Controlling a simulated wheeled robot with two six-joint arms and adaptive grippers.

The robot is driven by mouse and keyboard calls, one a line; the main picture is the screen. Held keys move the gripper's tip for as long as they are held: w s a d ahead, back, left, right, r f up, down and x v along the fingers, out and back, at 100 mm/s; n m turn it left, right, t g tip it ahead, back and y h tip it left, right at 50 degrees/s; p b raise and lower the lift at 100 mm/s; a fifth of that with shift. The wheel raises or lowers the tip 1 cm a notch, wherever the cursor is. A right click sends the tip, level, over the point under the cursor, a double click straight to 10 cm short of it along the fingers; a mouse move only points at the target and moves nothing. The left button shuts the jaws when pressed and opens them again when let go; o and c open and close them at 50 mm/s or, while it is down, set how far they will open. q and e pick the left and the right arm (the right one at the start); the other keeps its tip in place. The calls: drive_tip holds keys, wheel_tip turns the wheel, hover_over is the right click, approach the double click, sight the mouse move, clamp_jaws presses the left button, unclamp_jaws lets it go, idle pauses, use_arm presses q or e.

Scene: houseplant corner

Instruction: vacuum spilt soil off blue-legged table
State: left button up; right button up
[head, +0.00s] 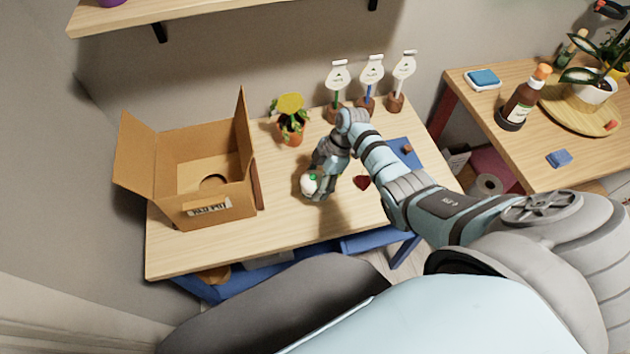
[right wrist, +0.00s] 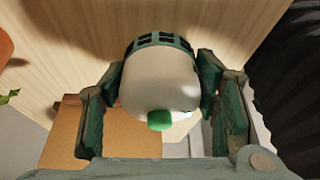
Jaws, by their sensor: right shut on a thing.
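My right gripper (head: 317,180) is shut on a small white rounded vacuum (head: 308,185) over the middle of the blue-legged table (head: 285,230). In the right wrist view the vacuum (right wrist: 158,85) sits between both fingers (right wrist: 160,72). It has a green button and a dark green slotted band, which faces the pale wooden top (right wrist: 60,35). I cannot tell whether it touches the wood. No spilt soil can be made out; the gripper and arm cover part of the top. My left gripper is not in view.
An open cardboard box (head: 190,195) stands at the left of the table. A potted plant (head: 291,125) and several labelled pots (head: 337,108) line the back. A dark red piece (head: 362,182) and a blue mat (head: 408,150) lie right. Another table (head: 520,150) holds a brown bottle (head: 522,100).

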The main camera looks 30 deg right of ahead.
sight(316, 176)
wheel_tip(316, 176, up, 3)
drive_tip(key=shift+r+p, duration=0.1)
drive_tip(key=shift+p, duration=0.8)
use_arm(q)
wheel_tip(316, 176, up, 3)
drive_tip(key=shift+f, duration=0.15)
use_arm(e)
drive_tip(key=shift+f, duration=0.2)
wheel_tip(316, 176, up, 2)
drive_tip(key=shift+r, duration=0.45)
drive_tip(key=shift+f, duration=0.1)
